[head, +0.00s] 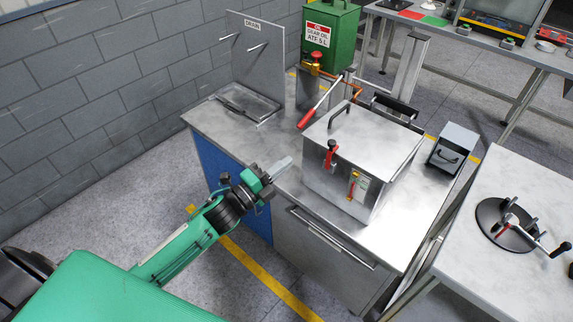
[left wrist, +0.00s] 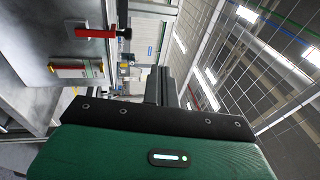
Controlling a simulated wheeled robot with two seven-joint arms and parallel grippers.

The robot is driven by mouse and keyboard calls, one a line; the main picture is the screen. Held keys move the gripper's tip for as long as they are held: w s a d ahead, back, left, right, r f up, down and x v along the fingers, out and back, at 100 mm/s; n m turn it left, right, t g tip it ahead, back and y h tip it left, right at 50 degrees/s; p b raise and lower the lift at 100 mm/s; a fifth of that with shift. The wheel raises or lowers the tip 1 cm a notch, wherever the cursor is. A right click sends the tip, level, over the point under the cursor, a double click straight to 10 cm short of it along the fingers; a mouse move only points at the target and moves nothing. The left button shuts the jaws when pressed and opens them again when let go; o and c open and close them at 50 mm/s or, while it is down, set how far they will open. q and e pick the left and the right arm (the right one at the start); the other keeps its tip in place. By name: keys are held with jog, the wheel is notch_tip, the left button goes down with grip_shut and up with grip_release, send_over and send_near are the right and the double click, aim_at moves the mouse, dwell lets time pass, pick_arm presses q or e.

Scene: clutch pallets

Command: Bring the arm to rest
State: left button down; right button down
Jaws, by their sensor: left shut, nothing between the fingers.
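My left arm comes in from the left in the head view, green with a dark wrist. My right gripper does not show in either view.
A small grey box (head: 453,147) stands right. Another bench (head: 530,180) holds a round crank fixture (head: 507,225). Floor is free at left.

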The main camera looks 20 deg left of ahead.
pick_arm(q)
jog(key=shift+s, duration=0.1)
jog(key=a+f+n+g+y, duration=0.1)
jog(key=a+f+n+y, duration=0.25)
jog(key=f, duration=0.85)
jog(key=a+f+n+g+y, duration=0.25)
jog(key=f+n, duration=0.25)
jog(key=f, duration=0.7)
jog(key=s+a+f+n+g+y, duration=0.1)
jog(key=s+f+n+g, duration=0.1)
jog(key=s+f, duration=0.5)
jog(key=s+a+f+n+g+y, duration=0.1)
jog(key=s+a+f+n, duration=0.15)
jog(key=f, duration=0.75)
jog(key=s+d+f+n+g+y, duration=0.15)
jog(key=s+f+n+g, duration=0.4)
jog(key=s+f, duration=1.25)
jog(key=s+d+f+n+g, duration=0.1)
jog(key=s+f+g, duration=0.1)
jog(key=s, duration=0.8)
jog(key=s+d+f+n+g, duration=0.1)
jog(key=s+f+n+g, duration=0.1)
jog(key=s, duration=0.8)
jog(key=shift+s+d+f+g, duration=0.3)
jog(key=shift+s+f+g, duration=0.1)
jog(key=shift+f, duration=0.5)
